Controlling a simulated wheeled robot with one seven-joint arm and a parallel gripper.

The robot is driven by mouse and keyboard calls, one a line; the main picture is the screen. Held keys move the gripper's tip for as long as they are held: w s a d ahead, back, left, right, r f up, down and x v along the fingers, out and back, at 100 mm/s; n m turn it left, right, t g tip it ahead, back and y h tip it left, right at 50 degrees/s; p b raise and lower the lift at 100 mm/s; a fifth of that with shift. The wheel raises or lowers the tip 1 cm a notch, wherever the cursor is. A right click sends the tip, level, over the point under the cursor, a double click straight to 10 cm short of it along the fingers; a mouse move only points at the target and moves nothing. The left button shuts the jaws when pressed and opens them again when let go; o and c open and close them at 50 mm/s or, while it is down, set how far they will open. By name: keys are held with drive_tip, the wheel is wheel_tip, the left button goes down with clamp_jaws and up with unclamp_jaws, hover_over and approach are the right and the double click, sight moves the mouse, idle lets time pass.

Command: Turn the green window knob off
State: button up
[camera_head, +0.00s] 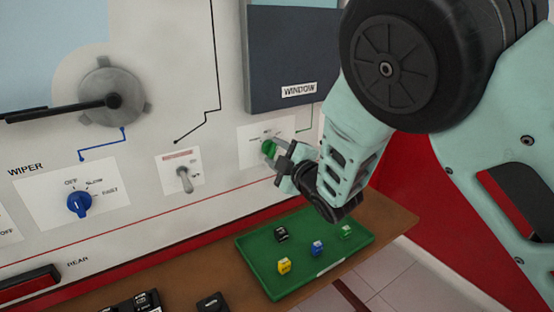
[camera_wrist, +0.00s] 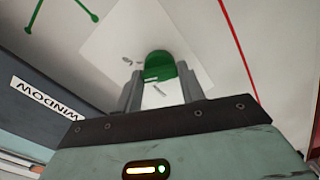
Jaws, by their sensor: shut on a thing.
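The green window knob (camera_head: 268,147) sits on a white label plate (camera_head: 247,139) on the panel, below the dark window unit (camera_head: 290,55) with its WINDOW label. My gripper (camera_head: 280,155) reaches it from the right. In the wrist view the knob (camera_wrist: 159,66) lies between the two fingers of my gripper (camera_wrist: 160,90), which are shut on it. The knob's lower part and its pointer are partly hidden by the fingers. The small print on the plate is too blurred to read.
A toggle switch (camera_head: 184,178) and a blue wiper knob (camera_head: 79,204) are on the panel to the left. Below, a green tray (camera_head: 258,265) with several small coloured blocks lies on a brown shelf (camera_head: 385,222). A grey wiper motor (camera_head: 113,97) is at upper left.

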drive_tip(key=n+b, duration=0.2)
drive_tip(key=n, duration=0.2)
drive_tip(key=shift+f+n, duration=0.1)
drive_tip(key=shift+n, duration=0.3)
drive_tip(key=shift+a, duration=0.1)
drive_tip(key=o, duration=1)
drive_tip(key=shift+s, duration=0.15)
drive_tip(key=b+v, duration=1)
drive_tip(key=v, duration=0.7)
